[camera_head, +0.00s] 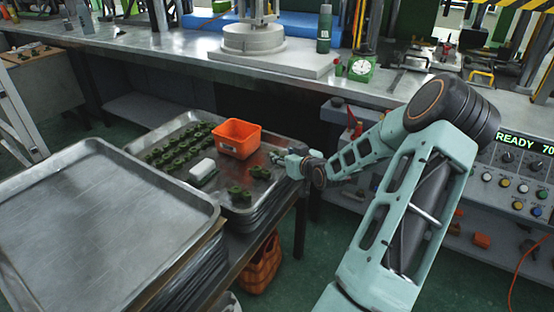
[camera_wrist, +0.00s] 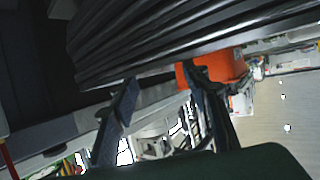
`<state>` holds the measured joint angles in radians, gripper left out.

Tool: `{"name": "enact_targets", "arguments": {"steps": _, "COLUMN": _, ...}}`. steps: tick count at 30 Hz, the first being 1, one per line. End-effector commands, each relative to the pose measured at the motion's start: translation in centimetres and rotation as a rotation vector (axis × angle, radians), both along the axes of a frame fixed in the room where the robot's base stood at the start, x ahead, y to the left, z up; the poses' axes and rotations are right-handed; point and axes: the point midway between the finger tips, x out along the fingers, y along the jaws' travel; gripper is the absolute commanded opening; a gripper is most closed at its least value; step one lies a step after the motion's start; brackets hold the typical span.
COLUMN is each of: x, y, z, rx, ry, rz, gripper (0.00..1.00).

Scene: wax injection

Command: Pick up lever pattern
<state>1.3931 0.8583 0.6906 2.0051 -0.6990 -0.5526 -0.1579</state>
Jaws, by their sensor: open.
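Several small dark green patterns (camera_head: 178,153) lie in rows on the left part of a metal tray (camera_head: 197,117). A few more green patterns (camera_head: 238,193) lie on its right part, in front of an orange bin. Which of them is the lever pattern I cannot tell. My gripper (camera_head: 278,157) is at the tray's right edge, right of the orange bin, with no pattern visibly held. In the wrist view my gripper (camera_wrist: 160,78) has its two dark fingers apart, and no pattern shows between them. A dark green shape at the bottom of that view is unclear.
The orange bin (camera_head: 237,138) stands on the tray beside a white block (camera_head: 202,171); the bin also shows in the wrist view (camera_wrist: 228,66). A stack of empty trays (camera_head: 95,225) is at left. The workbench (camera_head: 180,48) is behind, a control panel (camera_head: 515,180) at right.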

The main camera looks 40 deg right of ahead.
Motion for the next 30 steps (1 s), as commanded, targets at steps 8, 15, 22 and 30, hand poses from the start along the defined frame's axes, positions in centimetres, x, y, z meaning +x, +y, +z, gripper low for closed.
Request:
{"name": "enact_targets", "arguments": {"steps": 8, "x": 2.3, "y": -0.4, "z": -1.7, "rx": 0.002, "ry": 0.0, "rz": 0.0, "gripper": 0.43}}
{"name": "enact_targets", "arguments": {"steps": 15, "x": 5.0, "y": -0.9, "z": -2.9, "rx": 0.001, "ry": -0.001, "rz": 0.001, "gripper": 0.43}}
{"name": "enact_targets", "arguments": {"steps": 22, "x": 5.3, "y": -1.0, "z": -2.9, "rx": 0.0, "ry": 0.001, "rz": 0.0, "gripper": 0.43}}
{"name": "enact_targets", "arguments": {"steps": 30, "x": 5.2, "y": -1.0, "z": -2.9, "rx": 0.0, "ry": 0.001, "rz": 0.0, "gripper": 0.2}}
